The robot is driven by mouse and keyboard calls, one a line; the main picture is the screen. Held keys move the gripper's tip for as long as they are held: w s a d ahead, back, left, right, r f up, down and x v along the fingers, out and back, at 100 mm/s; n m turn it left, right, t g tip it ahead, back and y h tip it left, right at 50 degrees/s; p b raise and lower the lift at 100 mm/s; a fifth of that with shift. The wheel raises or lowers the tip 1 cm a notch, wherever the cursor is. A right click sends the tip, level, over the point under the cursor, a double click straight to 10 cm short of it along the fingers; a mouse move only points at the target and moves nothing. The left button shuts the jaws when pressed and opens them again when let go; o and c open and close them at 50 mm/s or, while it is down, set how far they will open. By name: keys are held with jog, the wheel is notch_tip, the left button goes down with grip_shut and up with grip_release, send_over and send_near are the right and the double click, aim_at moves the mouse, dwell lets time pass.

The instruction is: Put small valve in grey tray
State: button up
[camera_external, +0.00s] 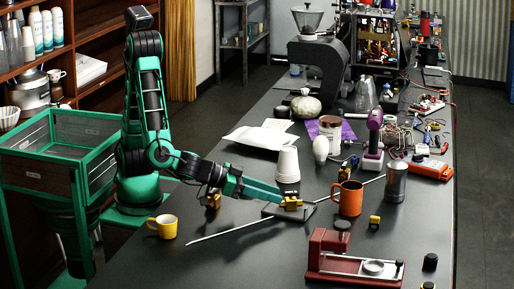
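A flat dark grey tray (270,210) lies on the black table at the middle. My gripper (284,200) reaches in low from the left and its end is over the tray. A small brass-yellow valve-like piece (292,204) is right at the gripper's end, above or on the tray. The fingers are too small to tell whether they hold it. Similar small brass-and-black pieces stand left of the tray (213,201), behind it to the right (344,172), and right of it (375,222). I cannot tell which one is the small valve.
A long thin rod (232,231) lies across the table by the tray. White stacked cups (287,165) stand behind it, an orange mug (347,198) to its right, a yellow mug (164,226) to its left. A red device (340,260) is in front. The front left table is clear.

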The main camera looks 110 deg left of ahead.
jog(key=shift+v, duration=2.35)
jog(key=shift+a, duration=0.1)
